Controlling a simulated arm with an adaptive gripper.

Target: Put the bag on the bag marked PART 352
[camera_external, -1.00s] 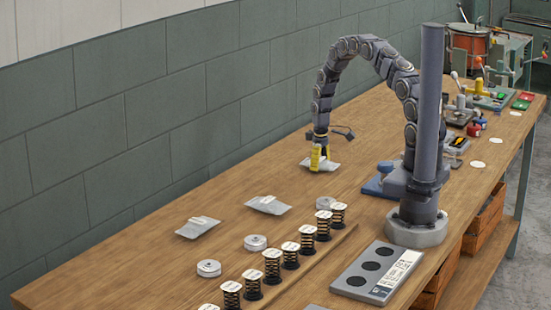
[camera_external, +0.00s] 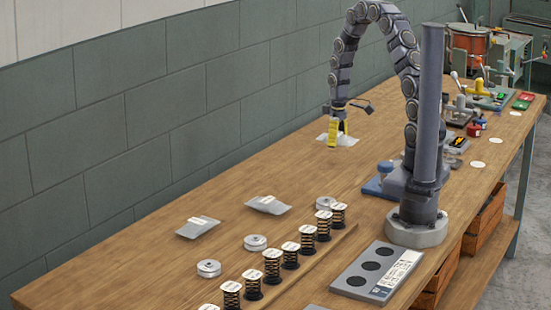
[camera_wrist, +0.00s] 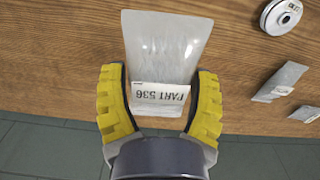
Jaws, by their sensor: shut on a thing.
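My gripper (camera_external: 336,138) has yellow fingers closed around a pale, translucent bag (camera_external: 348,140). In the wrist view the bag (camera_wrist: 165,45) sits between the fingers of my gripper (camera_wrist: 160,88), and its white label reads PART 536. It appears to be held above the bench. Two grey bags with white labels lie flat on the bench: one nearer the front left (camera_external: 198,229) and one farther back (camera_external: 268,206). Their labels are too small to read, so I cannot tell which is marked PART 352. Two grey bags also show at the right of the wrist view (camera_wrist: 280,84) (camera_wrist: 306,114).
Round metal discs (camera_external: 208,268) (camera_external: 255,242) and a row of several black springs with white tops (camera_external: 272,266) stand in front of the bags. A grey tray with dark round recesses (camera_external: 350,292) lies at right. The wall (camera_external: 150,110) borders the bench behind.

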